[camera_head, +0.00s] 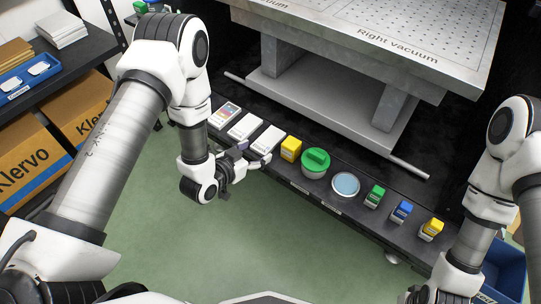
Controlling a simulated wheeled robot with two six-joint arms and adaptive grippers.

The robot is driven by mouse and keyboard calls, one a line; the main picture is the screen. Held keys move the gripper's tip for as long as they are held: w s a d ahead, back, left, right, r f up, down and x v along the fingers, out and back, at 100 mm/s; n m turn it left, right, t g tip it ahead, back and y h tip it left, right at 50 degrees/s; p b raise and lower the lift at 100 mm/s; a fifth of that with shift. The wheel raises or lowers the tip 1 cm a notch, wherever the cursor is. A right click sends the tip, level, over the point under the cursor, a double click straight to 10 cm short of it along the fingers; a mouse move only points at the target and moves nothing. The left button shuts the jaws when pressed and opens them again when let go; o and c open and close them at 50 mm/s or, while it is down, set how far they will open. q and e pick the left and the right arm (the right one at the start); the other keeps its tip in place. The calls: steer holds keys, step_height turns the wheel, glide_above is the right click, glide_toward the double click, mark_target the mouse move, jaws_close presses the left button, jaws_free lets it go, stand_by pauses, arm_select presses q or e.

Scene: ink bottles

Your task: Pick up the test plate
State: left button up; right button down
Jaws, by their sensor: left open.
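A flat plate with coloured patches (224,115) lies at the left end of the dark shelf (334,193). Two plain white flat pieces, a left one (245,126) and a right one (268,140), lie beside it; I cannot tell for sure which of these is the test plate. My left gripper (255,153) is open and empty at the shelf's front edge, close to the right white piece. Whether it touches that piece is unclear. My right gripper (418,294) is only partly visible at the bottom edge, and its jaws cannot be made out.
Along the shelf to the right stand a yellow box (291,149), a green-lidded tub (315,162), a round blue-topped dish (345,185) and small green, blue and yellow ink bottles (402,211). A heavy metal vacuum table (375,35) stands behind. The green floor in front is clear.

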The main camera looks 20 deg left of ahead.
mark_target(268, 140)
arm_select(q)
steer(key=shift+w+a+f, duration=0.15)
steer(key=shift+w+a, duration=0.05)
steer(key=shift+w, duration=0.35)
steer(key=b+x, duration=0.1)
steer(key=x, duration=0.4)
steer(key=shift+w, duration=0.45)
steer(key=c, duration=1)
arm_select(e)
steer(key=shift+s+a+f, duration=0.1)
steer(key=shift+a+f, duration=0.1)
steer(key=shift+f, duration=0.25)
steer(key=shift+s+a+f, duration=0.1)
steer(key=shift+a+f, duration=0.1)
steer(key=shift+f, duration=0.25)
